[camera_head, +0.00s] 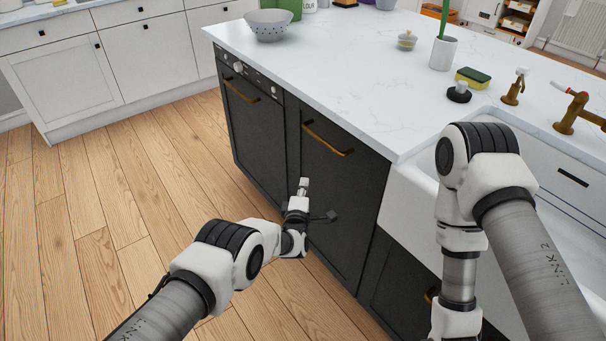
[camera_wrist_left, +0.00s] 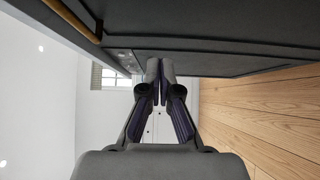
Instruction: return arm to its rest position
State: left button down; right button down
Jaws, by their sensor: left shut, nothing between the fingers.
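My left gripper (camera_head: 303,188) is in front of the dark lower cabinets of the island, below the brass handle (camera_head: 327,138) of a dark door (camera_head: 335,190). In the left wrist view its fingers (camera_wrist_left: 159,70) are together with nothing between them, close to the dark cabinet front (camera_wrist_left: 215,60). I cannot tell whether it touches the door. My right arm (camera_head: 480,190) hangs in front of the white sink front, and its gripper is out of view below the frame.
The wooden floor (camera_head: 110,220) on the left is clear. White cabinets (camera_head: 65,75) stand at the back left.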

pick_arm(q)
jog(key=shift+s+a, duration=0.1)
jog(key=shift+s, duration=0.3)
pick_arm(e)
jog(key=shift+r, duration=0.4)
pick_arm(q)
jog(key=w+a+r+y+p, duration=0.1)
jog(key=w+a+r, duration=0.35)
jog(key=a, duration=0.35)
jog(key=s+a+f+m+g+y+p, duration=0.1)
jog(key=s+a+f+g+y, duration=0.2)
jog(key=s+a, duration=0.5)
jog(key=s+a+f+m+g, duration=0.25)
jog(key=s+a+f, duration=0.3)
jog(key=a, duration=0.35)
jog(key=s+a+f+m+g, duration=0.2)
jog(key=s+a+g, duration=0.1)
jog(key=s, duration=0.8)
jog(key=s+a+f+m+g, duration=0.15)
jog(key=s+g, duration=0.25)
jog(key=s, duration=0.7)
jog(key=s+r+m+g, duration=0.2)
jog(key=s+m+g, duration=0.3)
jog(key=s, duration=1.4)
jog(key=shift+d+r+m+h+p, duration=0.3)
jog(key=shift+r+m+h, duration=0.1)
jog(key=shift+m, duration=1.3)
pick_arm(e)
jog(key=shift+r, duration=1.25)
